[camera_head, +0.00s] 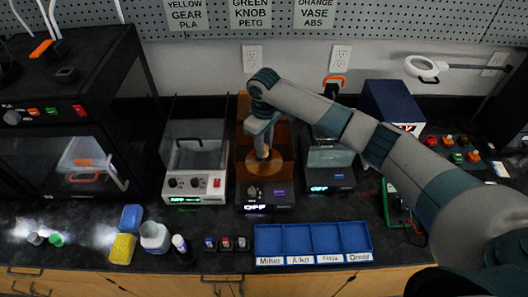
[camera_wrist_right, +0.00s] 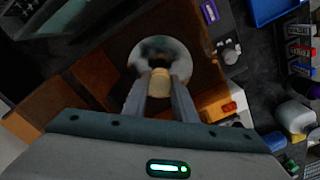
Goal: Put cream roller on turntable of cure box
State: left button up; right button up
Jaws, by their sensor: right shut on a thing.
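The cream roller (camera_wrist_right: 160,80) is between the fingertips of my right gripper (camera_wrist_right: 161,88) in the right wrist view. The gripper is shut on it. In the head view my right gripper (camera_head: 262,142) points down into the cure box (camera_head: 265,195), an amber-walled box with a dark front and an OFF display. The turntable (camera_wrist_right: 172,50) is a pale round disc close behind the roller in the wrist view. I cannot tell whether the roller touches it. In the head view the roller's lower part is small and hard to make out. My left gripper is not in view.
A wash machine (camera_head: 195,185) stands left of the cure box and another device (camera_head: 330,178) stands close on its right. A blue tray (camera_head: 312,241) with name labels lies in front. Bottles (camera_head: 154,236) and sponges (camera_head: 123,248) lie at front left.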

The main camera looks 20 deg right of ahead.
notch_tip(320, 180, down, 3)
jog(key=shift+r+p, duration=0.1)
jog(key=shift+p, duration=0.35)
jog(key=shift+f, duration=0.25)
jog(key=o, duration=1)
jog(key=shift+f, duration=0.1)
notch_tip(320, 180, up, 11)
jog(key=b, duration=0.4)
jog(key=shift+r, duration=0.65)
